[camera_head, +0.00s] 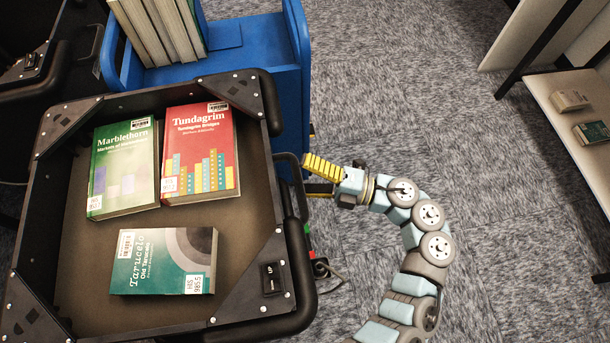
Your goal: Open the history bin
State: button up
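A black bin (70,290) with a tan floor fills the left of the view. It holds a green Marblethorn book (125,165), a red Tundagrim book (200,150) and a teal Tarucelo book (163,262). A dark loop handle (290,160) sticks out from the bin's right side. My gripper (308,176) has yellow-padded fingers spread apart and is just right of this handle, its tips close to it. Whether they touch is unclear. Nothing shows held between the fingers.
A blue cart (290,90) with upright books (155,30) stands behind the bin. A panel marked UP (272,278) sits at the bin's near right corner. A shelf (560,85) with books is at the right. Grey carpet (420,90) between is clear.

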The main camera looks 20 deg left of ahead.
notch_tip(320, 180, up, 7)
jog(key=y, duration=0.1)
jog(key=shift+s+n+g, duration=0.3)
jog(key=shift+n, duration=0.1)
jog(key=f, duration=0.2)
jog(key=f+h, duration=0.1)
jog(key=f, duration=0.1)
jog(key=f+h, duration=0.1)
jog(key=shift+w+a+f+m, duration=0.2)
jog(key=shift+a+f+m, duration=0.05)
jog(key=shift+f+m, duration=0.15)
jog(key=shift+d+f, duration=0.1)
jog(key=shift+d, duration=0.05)
jog(key=shift+w+d+f, duration=0.1)
jog(key=shift+f, duration=0.05)
